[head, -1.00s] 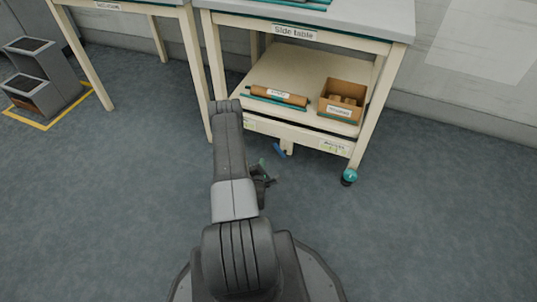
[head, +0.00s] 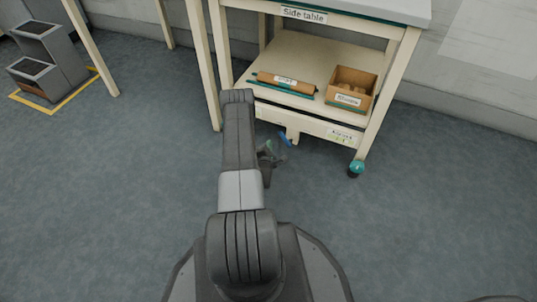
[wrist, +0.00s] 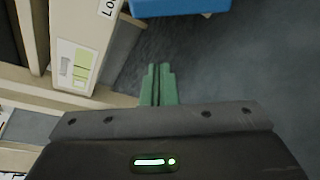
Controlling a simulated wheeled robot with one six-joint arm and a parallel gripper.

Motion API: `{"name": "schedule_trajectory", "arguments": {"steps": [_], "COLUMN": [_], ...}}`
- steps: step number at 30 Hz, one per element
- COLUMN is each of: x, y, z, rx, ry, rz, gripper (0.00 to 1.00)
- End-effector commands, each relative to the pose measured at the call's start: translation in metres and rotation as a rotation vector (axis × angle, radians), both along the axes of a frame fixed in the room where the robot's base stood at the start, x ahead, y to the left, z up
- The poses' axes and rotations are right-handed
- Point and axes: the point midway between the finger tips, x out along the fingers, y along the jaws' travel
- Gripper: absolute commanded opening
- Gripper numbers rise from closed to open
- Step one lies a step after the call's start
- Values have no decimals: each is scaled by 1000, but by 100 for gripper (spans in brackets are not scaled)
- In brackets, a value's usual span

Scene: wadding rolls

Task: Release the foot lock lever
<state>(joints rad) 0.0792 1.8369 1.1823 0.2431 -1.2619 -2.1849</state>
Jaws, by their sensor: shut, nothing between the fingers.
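The foot lock lever is a small blue bar (head: 285,139) under the front edge of the side table's lower shelf. In the wrist view its blue surface (wrist: 180,5) shows at the top edge, cut off by the frame. My gripper (head: 271,150) is low in front of the table, close to the lever and partly hidden by my arm. In the wrist view the green fingers of my gripper (wrist: 159,72) are together and empty. They point toward the blue lever, with a gap between in the picture. I cannot tell whether the lever is up or down.
The side table (head: 335,117) has a roll (head: 285,84) and a cardboard box (head: 351,90) on its lower shelf. A teal caster (head: 356,167) is under its right front leg. A grey stepped unit (head: 47,60) stands at left. The floor in front is clear.

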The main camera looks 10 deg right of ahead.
Motion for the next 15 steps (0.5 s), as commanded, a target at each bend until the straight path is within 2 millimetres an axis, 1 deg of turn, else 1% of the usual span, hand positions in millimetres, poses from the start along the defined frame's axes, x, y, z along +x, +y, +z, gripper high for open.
{"name": "schedule_trajectory", "arguments": {"steps": [1,4,5,6,9,15], "x": [12,30,31,26,19,12], "y": [-4,-11,-14,-19,-28,-36], "z": [-6,-10,-7,-1,7,16], "rx": [0,0,0,0,0,0], "ry": [-5,-3,-1,2,1,0], "rz": [-1,-2,-3,-3,-3,-1], "gripper": [0,0,0,0,0,0]}}
